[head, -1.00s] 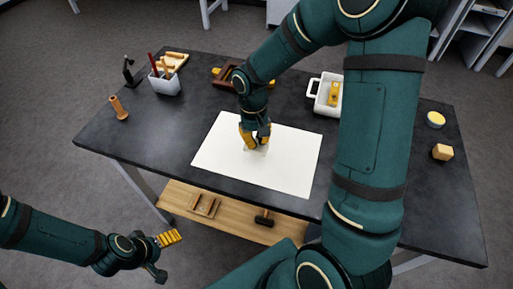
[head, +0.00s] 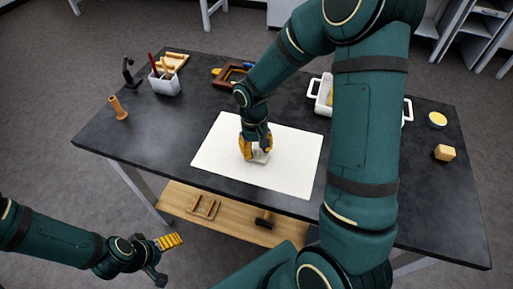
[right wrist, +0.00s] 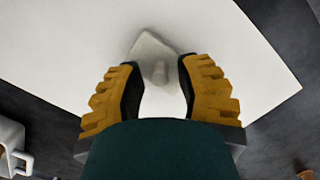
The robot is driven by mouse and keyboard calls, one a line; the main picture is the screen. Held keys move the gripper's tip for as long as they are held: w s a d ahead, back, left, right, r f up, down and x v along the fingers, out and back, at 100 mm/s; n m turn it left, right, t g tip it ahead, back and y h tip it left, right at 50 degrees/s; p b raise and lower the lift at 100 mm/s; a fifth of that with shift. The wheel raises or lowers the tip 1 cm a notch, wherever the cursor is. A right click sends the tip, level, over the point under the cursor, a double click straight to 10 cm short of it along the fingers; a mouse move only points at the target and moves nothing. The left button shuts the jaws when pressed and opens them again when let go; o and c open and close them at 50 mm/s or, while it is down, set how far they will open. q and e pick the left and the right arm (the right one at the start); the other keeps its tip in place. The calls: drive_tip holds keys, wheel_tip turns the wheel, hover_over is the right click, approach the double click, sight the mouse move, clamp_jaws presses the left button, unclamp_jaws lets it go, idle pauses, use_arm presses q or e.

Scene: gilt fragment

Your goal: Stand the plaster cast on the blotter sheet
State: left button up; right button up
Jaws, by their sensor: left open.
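The plaster cast (head: 261,157) is a small pale grey-white piece on the white blotter sheet (head: 217,158), near its middle. In the right wrist view the cast (right wrist: 150,47) shows a flat, pointed body with a rounded knob towards me. My right gripper (head: 257,152) is just above the sheet at the cast. In the right wrist view its fingers (right wrist: 158,88) stand apart on both sides of the knob, with a visible gap to it. The fingers partly hide the cast in the head view. My left gripper (head: 166,258) is open and empty, low in front of the table.
My right arm hides part of the tub.

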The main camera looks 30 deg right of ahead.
drive_tip(key=shift+r, duration=0.1)
drive_tip(key=shift+w+r, duration=0.1)
drive_tip(key=shift+r, duration=0.2)
wheel_tip(320, 180, up, 11)
drive_tip(key=w+p, duration=0.1)
drive_tip(key=p, duration=0.1)
drive_tip(key=shift+w+r, duration=0.2)
drive_tip(key=shift+w, duration=0.1)
drive_tip(key=shift+s, duration=0.1)
